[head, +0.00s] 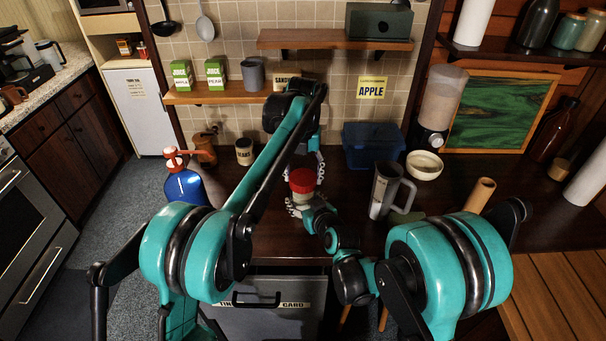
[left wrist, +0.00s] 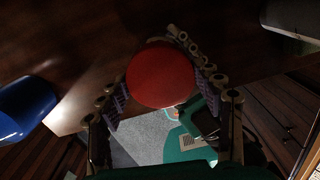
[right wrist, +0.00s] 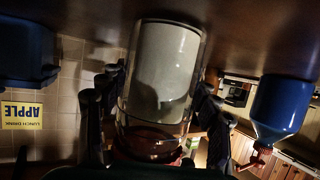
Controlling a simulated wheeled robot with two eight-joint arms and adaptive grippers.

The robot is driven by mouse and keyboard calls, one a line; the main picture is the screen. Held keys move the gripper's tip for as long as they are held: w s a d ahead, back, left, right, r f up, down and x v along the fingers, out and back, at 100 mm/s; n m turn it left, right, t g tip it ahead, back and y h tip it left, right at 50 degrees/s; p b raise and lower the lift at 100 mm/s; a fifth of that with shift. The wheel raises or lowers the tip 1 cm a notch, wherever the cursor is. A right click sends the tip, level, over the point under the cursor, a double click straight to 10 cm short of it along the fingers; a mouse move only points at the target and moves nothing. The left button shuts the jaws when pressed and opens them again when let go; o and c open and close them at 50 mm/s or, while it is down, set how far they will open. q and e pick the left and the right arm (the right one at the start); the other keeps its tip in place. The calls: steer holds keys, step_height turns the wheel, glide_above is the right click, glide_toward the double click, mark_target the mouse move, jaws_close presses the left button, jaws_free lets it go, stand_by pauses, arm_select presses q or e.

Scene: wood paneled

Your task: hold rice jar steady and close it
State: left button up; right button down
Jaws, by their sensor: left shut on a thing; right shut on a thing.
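The rice jar (head: 301,198) is a clear glass jar with white rice, upright at the front of the dark counter. It shows upside down in the right wrist view (right wrist: 163,75). Its round red lid (head: 301,180) sits at the jar's top; in the left wrist view the lid (left wrist: 161,76) is seen from above. Whether it is fully seated I cannot tell. My left gripper (head: 307,172) reaches down from above, fingers closed on either side of the lid. My right gripper (head: 298,208) is shut around the jar's body from the front.
A grey pitcher (head: 385,190) stands to the right of the jar, with a bowl (head: 424,165) and a blue bin (head: 372,145) behind. A blue bottle (head: 185,187) with a red top is on the left. A shelf (head: 225,97) crosses the wall behind my left arm.

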arm_select(q)
steer(key=o, duration=0.8)
steer(key=shift+o, duration=0.2)
steer(key=shift+r, duration=2.25)
steer(key=shift+c, duration=0.3)
